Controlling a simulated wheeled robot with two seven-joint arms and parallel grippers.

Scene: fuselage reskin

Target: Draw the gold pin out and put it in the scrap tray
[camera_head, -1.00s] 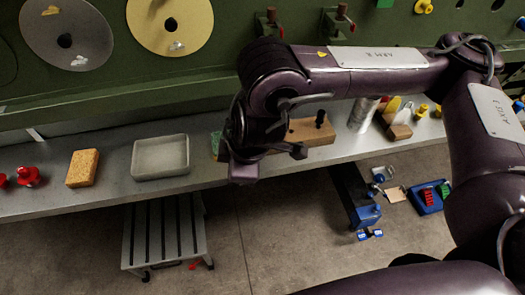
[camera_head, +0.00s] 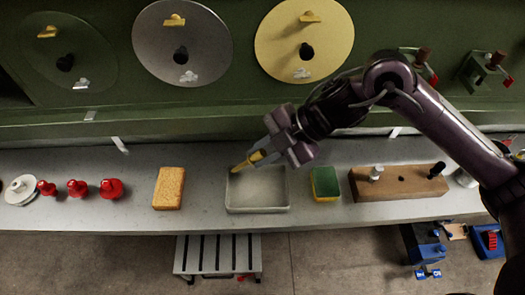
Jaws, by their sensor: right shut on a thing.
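My right gripper (camera_head: 283,148) is shut on the gold pin (camera_head: 248,160), which sticks out to the left and slightly down from the jaws. The pin's tip shows over the back left part of the pale grey tray (camera_head: 258,209), apparently above it. The tray stands on the grey shelf and its visible floor looks empty. The part of the pin inside the jaws is hidden. My left gripper is not in view.
On the shelf (camera_head: 225,222), an orange sponge (camera_head: 169,188) lies left of the tray, and a green-yellow sponge (camera_head: 325,184) lies right of it. Farther right is a wooden block (camera_head: 400,188) with pegs. Red knobs (camera_head: 111,188) stand at left. Round discs (camera_head: 292,50) cover the green wall behind.

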